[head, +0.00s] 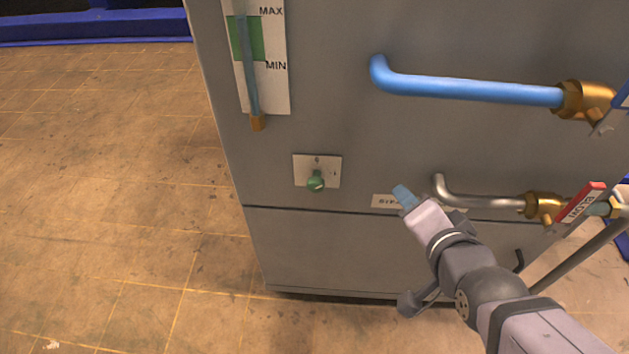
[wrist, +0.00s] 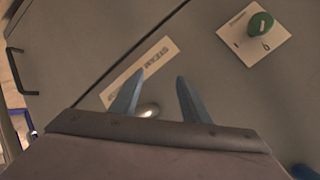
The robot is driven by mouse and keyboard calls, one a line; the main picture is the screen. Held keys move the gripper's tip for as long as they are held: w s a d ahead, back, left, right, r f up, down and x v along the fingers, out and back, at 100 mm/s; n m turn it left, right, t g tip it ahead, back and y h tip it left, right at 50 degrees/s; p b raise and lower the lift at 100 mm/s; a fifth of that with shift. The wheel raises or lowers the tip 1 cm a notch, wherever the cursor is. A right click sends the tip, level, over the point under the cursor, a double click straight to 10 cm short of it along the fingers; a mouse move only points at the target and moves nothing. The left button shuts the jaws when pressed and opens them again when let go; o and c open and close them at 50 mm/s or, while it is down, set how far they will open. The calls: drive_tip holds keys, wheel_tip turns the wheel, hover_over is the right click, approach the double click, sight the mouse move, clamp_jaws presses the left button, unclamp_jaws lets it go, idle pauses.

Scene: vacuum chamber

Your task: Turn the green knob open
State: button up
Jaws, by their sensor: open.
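The green knob (head: 316,181) sits on a small pale square plate (head: 301,168) on the front of the grey cabinet. In the wrist view the knob (wrist: 261,24) is at the top right, on its plate (wrist: 243,48) with small dark markings. My gripper (head: 402,193) is to the right of the knob and slightly lower in the head view, apart from it. In the wrist view its two blue fingers (wrist: 160,90) are spread with nothing between them that they grip. The knob is beyond the fingertips, up and to the right.
A blue pipe (head: 460,90) and a silver pipe (head: 480,200) with a brass valve (head: 543,207) stick out on the right. A red handle (head: 583,203) is beside it. A level gauge (head: 262,60) is above left. A label plate (wrist: 142,72) lies near my fingers.

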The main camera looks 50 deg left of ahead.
drive_tip(key=w+d+f+g+h, duration=0.1)
drive_tip(key=w+d+f+h, duration=0.15)
drive_tip(key=d, duration=0.35)
drive_tip(key=w+d+f+h+p, duration=0.1)
drive_tip(key=d+f+h, duration=0.15)
drive_tip(key=d, duration=0.35)
drive_tip(key=w+d+f+g+h, duration=0.1)
drive_tip(key=d+f, duration=0.3)
drive_tip(key=d, duration=0.2)
drive_tip(key=s+d+f+g+h+p, duration=0.1)
drive_tip(key=s+d+f+g+h, duration=0.2)
drive_tip(key=d, duration=0.5)
drive_tip(key=s+d+f+g+p, duration=0.1)
drive_tip(key=s+d+g, duration=0.1)
drive_tip(key=s+d, duration=0.5)
drive_tip(key=w+a+r+n+t+y+p, duration=0.2)
drive_tip(key=a+p, duration=0.1)
drive_tip(key=a, duration=0.7)
drive_tip(key=w+a+r+n+t+y+p, duration=0.1)
drive_tip(key=w+a+r+n+p, duration=0.1)
drive_tip(key=a, duration=0.8)
drive_tip(key=w+a+r+n+t+y+p, duration=0.2)
drive_tip(key=a+r+p, duration=0.1)
drive_tip(key=a, duration=0.7)
drive_tip(key=n+t+y+p, duration=0.3)
drive_tip(key=t+y+p, duration=0.15)
drive_tip(key=p, duration=0.25)
approach(315, 186)
drive_tip(key=shift+x, duration=4.45)
